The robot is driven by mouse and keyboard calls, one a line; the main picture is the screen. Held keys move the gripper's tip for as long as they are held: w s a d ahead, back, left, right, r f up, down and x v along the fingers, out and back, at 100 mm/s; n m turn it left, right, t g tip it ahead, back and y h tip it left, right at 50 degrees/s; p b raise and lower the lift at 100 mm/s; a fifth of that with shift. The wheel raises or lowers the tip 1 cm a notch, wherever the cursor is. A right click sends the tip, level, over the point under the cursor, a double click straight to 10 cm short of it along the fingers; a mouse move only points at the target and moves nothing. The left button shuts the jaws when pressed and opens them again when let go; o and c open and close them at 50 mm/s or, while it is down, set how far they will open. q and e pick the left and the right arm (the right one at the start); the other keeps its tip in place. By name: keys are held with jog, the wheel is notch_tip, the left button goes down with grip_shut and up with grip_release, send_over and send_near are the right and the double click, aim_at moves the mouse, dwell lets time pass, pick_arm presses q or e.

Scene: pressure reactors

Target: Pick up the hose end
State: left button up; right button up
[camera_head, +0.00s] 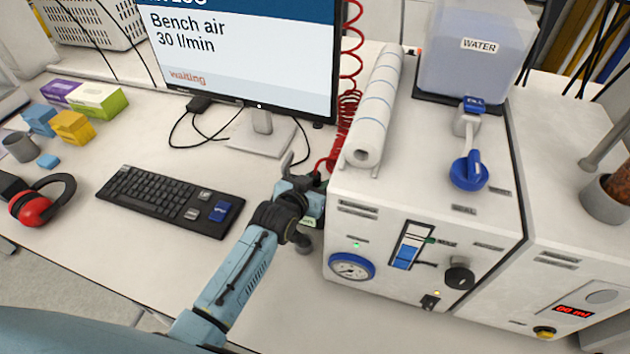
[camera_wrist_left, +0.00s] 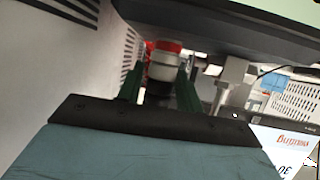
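The red coiled hose (camera_head: 345,110) hangs down beside the monitor and ends low by the left side of the white bench unit. In the left wrist view the hose end (camera_wrist_left: 163,62) shows as a grey connector with a red collar. My left gripper (camera_head: 303,174) is at this spot, partly hiding the hose end in the head view. In the left wrist view the green fingers of my left gripper (camera_wrist_left: 160,85) stand on either side of the connector. A narrow gap shows at the left finger; contact at the right finger is unclear. My right gripper is not in view.
The white unit (camera_head: 430,215) with gauge and knobs stands close on the right, with a paper roll (camera_head: 372,110) on top. The monitor (camera_head: 250,50) is behind the gripper. A keyboard (camera_head: 170,200) lies to the left. The bench front below the arm is clear.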

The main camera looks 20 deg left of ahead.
pick_arm(q)
grip_shut()
jog(key=shift+r, duration=0.1)
